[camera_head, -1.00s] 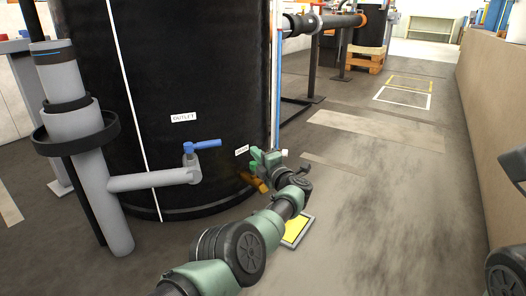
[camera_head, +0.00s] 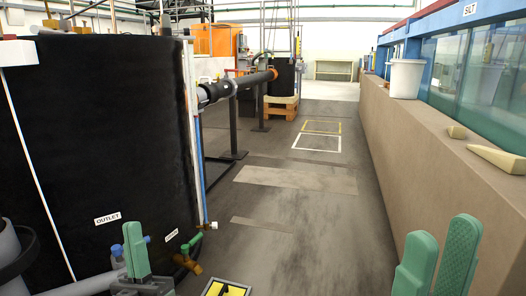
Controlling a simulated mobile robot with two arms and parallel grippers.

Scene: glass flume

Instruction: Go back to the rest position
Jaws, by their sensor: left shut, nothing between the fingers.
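My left gripper (camera_head: 137,250) is at the lower left, in front of the black tank (camera_head: 95,130). Its green fingers point up and are shut with nothing between them. It partly hides the blue-handled outlet valve (camera_head: 117,250). My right gripper (camera_head: 442,258) is at the lower right, in front of the tan wall. Its two green fingers point up and stand apart, with nothing between them. The arms behind both grippers are mostly out of view.
A brass tap with a green handle (camera_head: 191,242) is low on the tank's right side. A yellow plate (camera_head: 226,288) lies on the floor. The tan wall (camera_head: 400,150) bears a white bucket (camera_head: 406,78) and wedges (camera_head: 497,158). The floor aisle (camera_head: 300,225) between is clear.

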